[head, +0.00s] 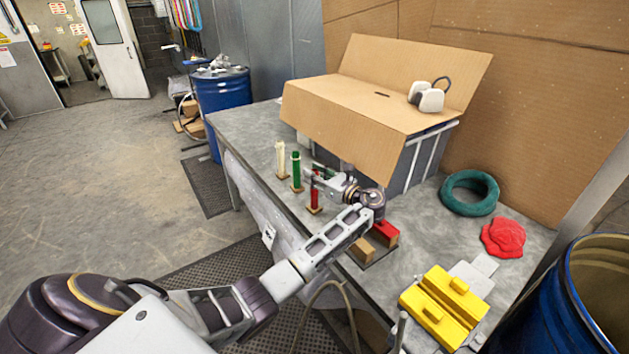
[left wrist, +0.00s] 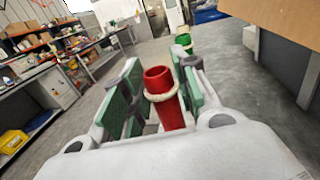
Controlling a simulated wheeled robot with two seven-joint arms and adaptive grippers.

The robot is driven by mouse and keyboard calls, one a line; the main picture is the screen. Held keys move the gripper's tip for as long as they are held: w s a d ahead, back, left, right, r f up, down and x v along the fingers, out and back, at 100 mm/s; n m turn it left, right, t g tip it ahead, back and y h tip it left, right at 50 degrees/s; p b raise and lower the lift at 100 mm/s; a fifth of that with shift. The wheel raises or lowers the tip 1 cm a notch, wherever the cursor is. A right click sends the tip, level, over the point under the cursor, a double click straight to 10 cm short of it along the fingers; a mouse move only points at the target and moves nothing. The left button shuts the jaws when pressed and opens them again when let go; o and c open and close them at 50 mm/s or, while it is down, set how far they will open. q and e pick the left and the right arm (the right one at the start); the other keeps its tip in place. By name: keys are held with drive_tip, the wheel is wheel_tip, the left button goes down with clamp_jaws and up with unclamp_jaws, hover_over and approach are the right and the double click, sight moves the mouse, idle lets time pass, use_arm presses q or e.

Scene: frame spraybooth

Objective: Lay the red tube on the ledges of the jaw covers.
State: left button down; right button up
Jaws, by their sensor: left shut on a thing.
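The red tube (head: 314,196) stands upright over a small wooden base on the bench. I cannot tell whether it still touches that base. My left gripper (head: 314,178) is shut on its upper part. In the left wrist view the red tube (left wrist: 166,98) sits between the green finger pads, its open end toward the camera and a cream ring around it. The yellow jaw covers (head: 442,306) lie at the front right of the bench on a grey vise-like body, with a groove between them. My right gripper is not in view.
Beside the red tube stand a green tube (head: 296,168) and a cream tube (head: 281,158) on wooden bases. Red-and-wood blocks (head: 384,233) lie near my left forearm.

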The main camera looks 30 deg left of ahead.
use_arm(q)
wheel_tip(320, 180, up, 8)
drive_tip(key=shift+f, duration=0.1)
drive_tip(key=shift+r, duration=0.85)
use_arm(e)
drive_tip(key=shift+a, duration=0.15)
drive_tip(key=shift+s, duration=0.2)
